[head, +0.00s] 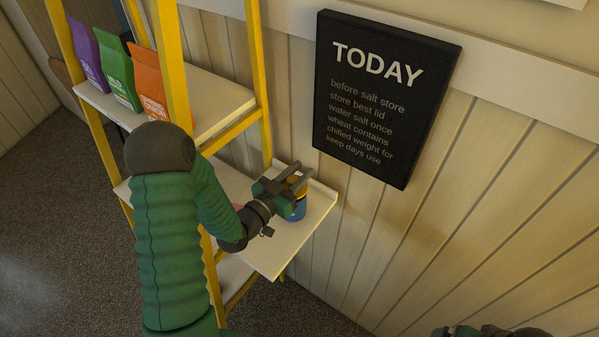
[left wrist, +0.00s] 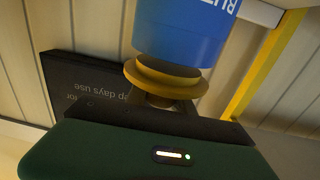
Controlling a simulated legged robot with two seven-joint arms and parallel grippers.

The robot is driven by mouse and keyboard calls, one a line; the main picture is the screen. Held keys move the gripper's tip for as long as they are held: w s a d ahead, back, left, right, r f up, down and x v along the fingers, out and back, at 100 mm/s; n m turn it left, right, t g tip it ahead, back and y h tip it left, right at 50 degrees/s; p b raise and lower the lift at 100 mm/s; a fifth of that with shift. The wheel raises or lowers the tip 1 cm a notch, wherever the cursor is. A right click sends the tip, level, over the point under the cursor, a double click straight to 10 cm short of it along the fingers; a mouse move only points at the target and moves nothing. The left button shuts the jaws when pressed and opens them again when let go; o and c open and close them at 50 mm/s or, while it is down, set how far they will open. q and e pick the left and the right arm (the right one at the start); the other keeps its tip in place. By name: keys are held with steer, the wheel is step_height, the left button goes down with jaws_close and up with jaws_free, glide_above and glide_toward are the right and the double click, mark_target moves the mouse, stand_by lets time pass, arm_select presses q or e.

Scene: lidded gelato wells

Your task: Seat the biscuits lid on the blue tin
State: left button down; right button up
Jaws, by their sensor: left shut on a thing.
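The blue tin (head: 299,212) stands on the white lower shelf near its wall-side end. It also shows in the left wrist view (left wrist: 182,32), upside down, with white letters partly cut off. A round yellow lid (left wrist: 165,80) with a knob is at the tin's open end, slightly off to one side in that view. I cannot tell whether it touches the rim. My left gripper (head: 303,172) is above the tin, shut on the lid's knob, which the dark jaws partly hide. Dark parts of my right arm (head: 490,331) show at the bottom edge; its fingers cannot be made out.
Yellow posts (head: 172,65) of the shelf rack stand close to my left arm. Purple (head: 88,57), green (head: 119,72) and orange (head: 150,83) bags stand on the upper shelf. A black TODAY board (head: 385,95) hangs on the wall. The lower shelf's front right (head: 283,248) is clear.

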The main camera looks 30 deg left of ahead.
arm_select(q)
steer(key=shift+f+b, duration=0.95)
stand_by(0.3)
steer(key=c, duration=1.4)
jaws_free()
steer(key=o, duration=0.5)
steer(key=shift+o, duration=0.2)
